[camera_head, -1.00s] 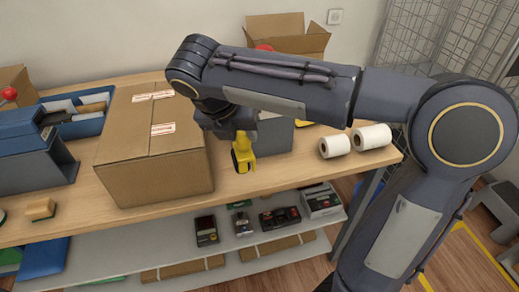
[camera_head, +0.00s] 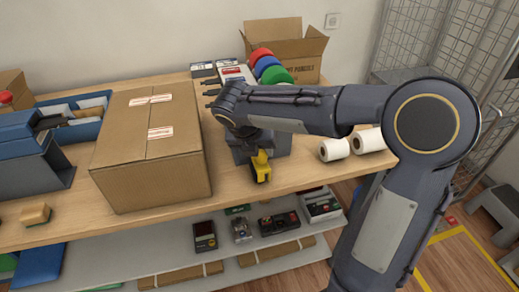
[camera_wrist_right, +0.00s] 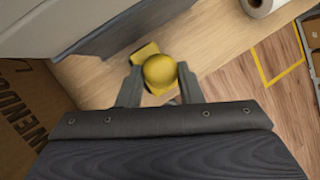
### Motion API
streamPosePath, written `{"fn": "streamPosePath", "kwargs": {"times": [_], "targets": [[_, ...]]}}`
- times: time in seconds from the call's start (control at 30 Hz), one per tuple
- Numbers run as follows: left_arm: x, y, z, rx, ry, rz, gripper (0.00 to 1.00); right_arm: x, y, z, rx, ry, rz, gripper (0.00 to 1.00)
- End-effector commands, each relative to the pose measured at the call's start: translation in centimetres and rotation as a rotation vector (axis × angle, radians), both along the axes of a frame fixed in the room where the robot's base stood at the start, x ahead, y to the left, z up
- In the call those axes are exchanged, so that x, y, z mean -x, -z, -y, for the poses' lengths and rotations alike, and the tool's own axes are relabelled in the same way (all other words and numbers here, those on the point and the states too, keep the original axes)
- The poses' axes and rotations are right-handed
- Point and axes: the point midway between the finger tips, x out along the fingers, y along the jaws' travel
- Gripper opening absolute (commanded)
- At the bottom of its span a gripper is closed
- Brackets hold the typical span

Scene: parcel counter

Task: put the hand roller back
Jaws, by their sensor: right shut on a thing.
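The hand roller, yellow with a rounded top (camera_wrist_right: 160,72), is between the two grey fingers of my right gripper (camera_wrist_right: 158,84) in the right wrist view. The gripper is shut on it. In the head view the yellow roller (camera_head: 261,168) hangs upright below my right wrist, in front of a grey bin (camera_head: 279,143). The fingers are mostly hidden there by my arm. I cannot tell whether the roller touches the counter. My left gripper is not in view.
A large taped carton (camera_head: 150,175) stands left of the roller. Two white rolls (camera_head: 369,140) lie to the right near the counter edge. Red, blue and green rolls (camera_head: 268,65) and an open carton (camera_head: 296,48) are behind. A lower shelf (camera_head: 190,255) holds devices.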

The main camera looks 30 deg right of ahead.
Motion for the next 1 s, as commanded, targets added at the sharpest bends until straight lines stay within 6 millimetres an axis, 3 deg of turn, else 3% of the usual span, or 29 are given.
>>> {"fn": "streamPosePath", "kwargs": {"times": [0.43, 0.5, 0.53, 0.67, 1.0], "targets": [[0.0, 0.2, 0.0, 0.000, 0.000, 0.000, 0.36, 0.0, 0.9, 0.0, 0.001, 0.000, -0.001, 0.07], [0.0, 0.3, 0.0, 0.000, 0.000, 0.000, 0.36, 0.0, 1.2, 0.0, -0.001, 0.001, -0.002, 0.00], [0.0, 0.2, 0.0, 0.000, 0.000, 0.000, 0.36, 0.0, 1.2, 0.0, -0.001, 0.001, -0.003, 0.35], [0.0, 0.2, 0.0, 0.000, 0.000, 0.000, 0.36, 0.0, 1.2, 0.0, -0.001, 0.001, -0.003, 0.52], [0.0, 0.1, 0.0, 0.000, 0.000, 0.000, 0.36, 0.0, 0.7, 0.0, 0.000, 0.001, 0.000, 0.55]]}}
